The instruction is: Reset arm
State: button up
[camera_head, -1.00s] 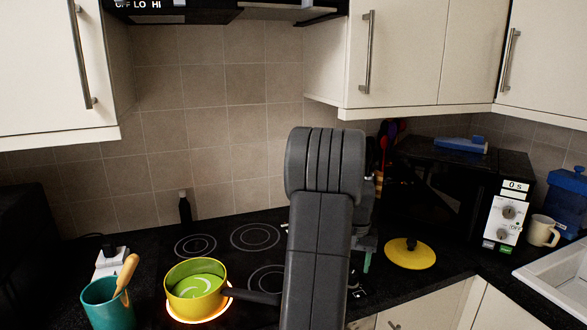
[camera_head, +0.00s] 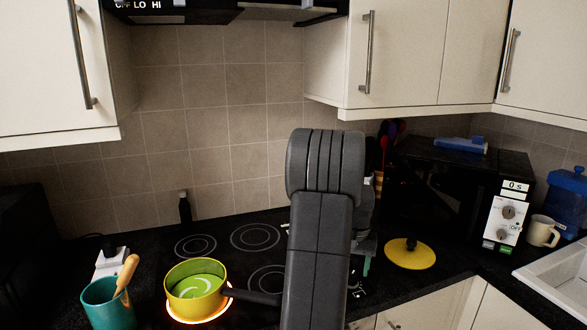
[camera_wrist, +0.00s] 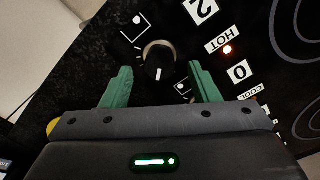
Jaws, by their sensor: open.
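My gripper (camera_wrist: 160,88) is open and empty in the wrist view, its two green fingers apart. A black hob knob (camera_wrist: 159,60) with a white mark shows beyond and between the fingers. Whether the fingers touch it I cannot tell. In the head view my arm stands upright in front of the hob and mostly hides the gripper. A yellow pan (camera_head: 196,283) with green contents sits on a glowing ring at the left front of the hob (camera_head: 222,255).
A teal pot (camera_head: 108,305) with a wooden-handled tool stands left of the pan. A yellow lid (camera_head: 410,256) lies right of my arm. A microwave (camera_head: 505,220) and mug (camera_head: 541,231) are farther right. Wall cupboards (camera_head: 405,55) hang above.

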notch_tip(320, 180, down, 4)
jog(key=shift+r, duration=0.15)
jog(key=shift+r+n, duration=0.2)
jog(key=shift+n, duration=1.1)
jog(key=n+p, duration=0.1)
jog(key=n, duration=0.6)
notch_tip(320, 180, up, 14)
jog(key=shift+f+b, duration=0.2)
jog(key=shift+b, duration=0.25)
